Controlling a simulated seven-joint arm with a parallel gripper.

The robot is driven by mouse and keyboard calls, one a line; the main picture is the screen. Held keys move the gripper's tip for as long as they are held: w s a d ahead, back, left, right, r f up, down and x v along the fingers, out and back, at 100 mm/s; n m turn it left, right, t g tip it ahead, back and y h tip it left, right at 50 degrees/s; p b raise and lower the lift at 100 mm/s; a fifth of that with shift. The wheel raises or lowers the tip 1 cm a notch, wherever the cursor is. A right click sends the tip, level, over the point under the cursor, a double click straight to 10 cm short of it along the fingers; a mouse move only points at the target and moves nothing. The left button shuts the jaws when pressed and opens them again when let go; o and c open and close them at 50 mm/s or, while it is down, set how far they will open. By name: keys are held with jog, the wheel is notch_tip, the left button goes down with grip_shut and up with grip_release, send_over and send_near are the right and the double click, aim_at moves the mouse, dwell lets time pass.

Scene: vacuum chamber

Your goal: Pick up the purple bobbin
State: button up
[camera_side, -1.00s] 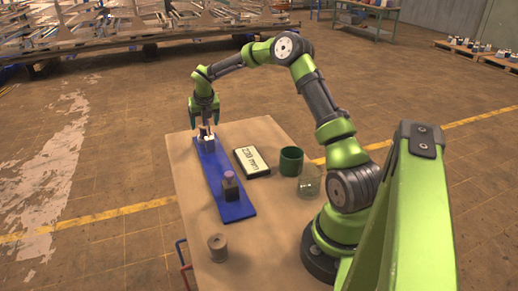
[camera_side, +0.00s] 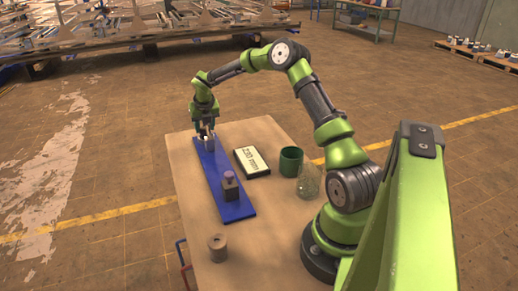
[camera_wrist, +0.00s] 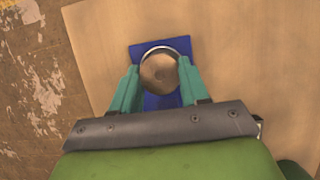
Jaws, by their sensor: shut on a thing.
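A small cylinder with a purple top (camera_side: 228,177) stands upright on a dark block (camera_side: 230,190) on the near part of the blue board (camera_side: 238,212). My gripper (camera_side: 207,133) is at the far end of that board, well away from this cylinder. In the wrist view my gripper (camera_wrist: 160,72) is shut on a round thing (camera_wrist: 159,71) with a brownish top and a pale rim. In the side view the fingers mostly hide that thing, and its color and any gap to the board are unclear.
A dark box with a white display (camera_side: 252,161), a green cup (camera_side: 291,161) and a clear glass (camera_side: 309,182) stand right of the board. A grey-brown spool (camera_side: 217,247) stands near the table's front edge. The table (camera_side: 265,225) has bare room between them.

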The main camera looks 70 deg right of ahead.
jog(key=a+r, duration=0.2)
jog(key=r, duration=0.8)
jog(key=a+r, duration=0.2)
jog(key=r, duration=0.7)
jog(key=s+a+f+m+g+h, duration=0.1)
jog(key=s+a+m, duration=0.1)
jog(key=a+m, duration=0.35)
jog(key=s+a+f+m+g, duration=0.2)
jog(key=s+a, duration=0.1)
jog(key=a, duration=0.6)
jog(key=s+a+f+m+g+y, duration=0.1)
jog(key=s+a+m+g+y, duration=0.1)
jog(key=s+a+m, duration=0.3)
jog(key=s+a+f+m+g+y, duration=0.1)
jog(key=s+a+m, duration=0.3)
jog(key=m, duration=1)
jog(key=shift+s+a+g+y, duration=0.35)
jog(key=shift+s+g+y, duration=0.35)
jog(key=shift+s, duration=0.4)
jog(key=shift+m, duration=0.25)
